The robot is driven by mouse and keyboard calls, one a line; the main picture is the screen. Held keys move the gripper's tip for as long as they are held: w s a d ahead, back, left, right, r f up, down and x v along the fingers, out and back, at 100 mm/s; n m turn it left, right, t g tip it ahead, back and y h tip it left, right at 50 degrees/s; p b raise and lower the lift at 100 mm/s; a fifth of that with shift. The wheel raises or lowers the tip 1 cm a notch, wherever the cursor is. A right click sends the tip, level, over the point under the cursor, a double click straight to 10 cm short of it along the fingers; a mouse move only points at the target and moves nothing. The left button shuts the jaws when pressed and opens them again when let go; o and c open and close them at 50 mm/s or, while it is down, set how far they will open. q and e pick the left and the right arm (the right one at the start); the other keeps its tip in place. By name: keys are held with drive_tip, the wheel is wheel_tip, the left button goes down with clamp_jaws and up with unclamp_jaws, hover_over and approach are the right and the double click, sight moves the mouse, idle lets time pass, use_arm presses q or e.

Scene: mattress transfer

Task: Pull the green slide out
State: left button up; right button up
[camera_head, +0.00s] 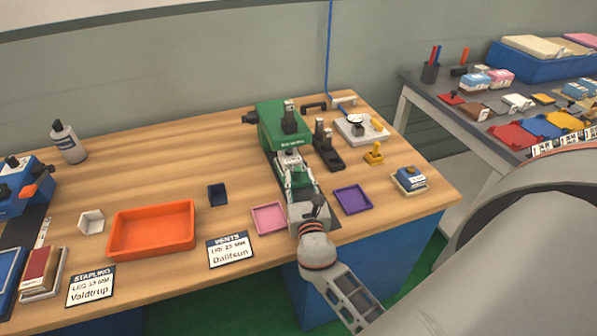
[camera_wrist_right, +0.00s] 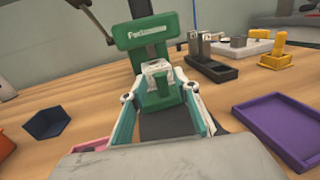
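The green machine (camera_head: 280,125) stands at the back of the wooden table; in the wrist view its upper body (camera_wrist_right: 150,30) is straight ahead. The green slide (camera_wrist_right: 162,95) sits low at the machine's front, with a pale piece behind it. My right gripper (camera_head: 292,165) reaches toward the machine from the table's front edge. In the wrist view its fingers (camera_wrist_right: 162,85) are spread on either side of the slide; whether they touch it is unclear. The slide is mostly hidden by the gripper in the head view. My left gripper is not in view.
A pink tray (camera_head: 269,218) and a purple tray (camera_head: 352,199) flank my right gripper closely. A black stand (camera_head: 327,150) is right of the machine, with a yellow piece (camera_head: 374,153) beyond. An orange tray (camera_head: 152,230) lies left.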

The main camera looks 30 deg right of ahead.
drive_tip(key=shift+x, duration=0.95)
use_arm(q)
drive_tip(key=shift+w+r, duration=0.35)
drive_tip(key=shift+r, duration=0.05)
use_arm(e)
drive_tip(key=shift+w+d, duration=0.15)
drive_tip(key=shift+w, duration=0.1)
clamp_jaws()
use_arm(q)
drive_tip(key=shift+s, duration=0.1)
